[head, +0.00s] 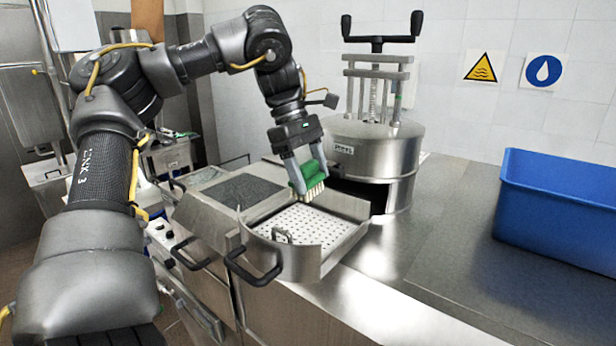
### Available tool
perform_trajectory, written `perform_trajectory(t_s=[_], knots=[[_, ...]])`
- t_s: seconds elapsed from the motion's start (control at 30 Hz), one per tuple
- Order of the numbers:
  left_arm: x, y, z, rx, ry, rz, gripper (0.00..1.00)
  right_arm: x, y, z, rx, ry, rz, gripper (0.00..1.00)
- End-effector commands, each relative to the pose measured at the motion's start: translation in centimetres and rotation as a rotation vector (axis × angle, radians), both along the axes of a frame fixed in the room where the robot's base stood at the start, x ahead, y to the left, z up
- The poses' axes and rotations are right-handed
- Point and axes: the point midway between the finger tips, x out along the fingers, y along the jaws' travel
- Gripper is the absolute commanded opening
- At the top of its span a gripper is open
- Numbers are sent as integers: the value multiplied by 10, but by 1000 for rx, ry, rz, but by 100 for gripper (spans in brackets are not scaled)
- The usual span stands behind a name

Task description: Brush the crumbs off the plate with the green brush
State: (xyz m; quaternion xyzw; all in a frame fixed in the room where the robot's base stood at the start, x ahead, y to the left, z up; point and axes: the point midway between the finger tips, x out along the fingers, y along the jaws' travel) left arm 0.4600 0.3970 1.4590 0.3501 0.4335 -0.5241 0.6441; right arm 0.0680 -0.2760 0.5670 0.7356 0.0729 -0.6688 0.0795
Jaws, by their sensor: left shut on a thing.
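My left gripper (304,178) is shut on the green brush (314,174). The brush's pale bristles point down. The gripper holds it above the back part of a white perforated plate (318,228), which lies in an open metal tray-like housing (345,204). The bristles appear close above the plate, but I cannot tell whether they touch it. A small metal handle stands on the plate's near left part. No crumbs can be made out at this size. My right gripper is not in view.
A steel press (372,145) with a black crossbar stands behind the plate. A blue bin (560,205) is on the steel counter at the right. A dark textured panel (246,190) lies left of the plate. The counter between press and bin is clear.

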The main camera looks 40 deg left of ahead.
Motion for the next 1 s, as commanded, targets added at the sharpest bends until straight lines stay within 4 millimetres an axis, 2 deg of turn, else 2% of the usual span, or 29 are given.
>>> perform_trajectory(t_s=[0.03,0.27,0.57,1.0], knots=[[3,-1,6,-3,-22,0,48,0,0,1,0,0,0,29],[3,-1,11,-1,-23,-1,48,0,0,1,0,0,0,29],[3,-1,34,1,-19,0,48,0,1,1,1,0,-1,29],[1,0,32,-1,-8,1,48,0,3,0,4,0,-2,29]])
